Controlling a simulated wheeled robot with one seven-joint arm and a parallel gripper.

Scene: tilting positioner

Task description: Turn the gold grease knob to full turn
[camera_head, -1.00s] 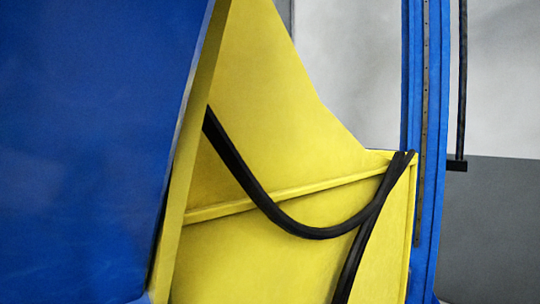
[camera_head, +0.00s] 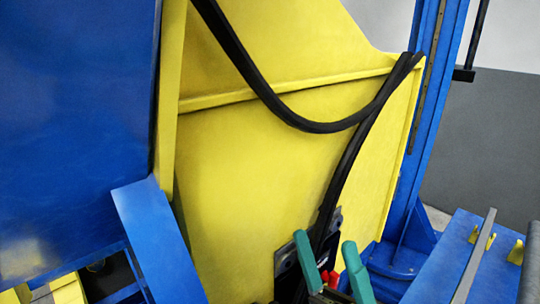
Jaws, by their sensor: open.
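I cannot make out the gold grease knob in this view. My gripper (camera_head: 325,241) comes up from the bottom edge, right of centre. Its two teal fingers stand apart, so it is open, and I see nothing held between them. Small red parts show low between the fingers. Behind the fingers is a dark bolted plate (camera_head: 283,262) on the yellow panel (camera_head: 235,200) of the positioner. The fingers hide part of this plate, and I cannot tell whether they touch it.
A black cable (camera_head: 310,127) hangs across the yellow panel and runs down behind my gripper. A large blue panel (camera_head: 70,130) and a slanted blue beam (camera_head: 155,245) stand at left. At right are a blue column (camera_head: 430,110) and a blue table (camera_head: 445,255) with a grey bar.

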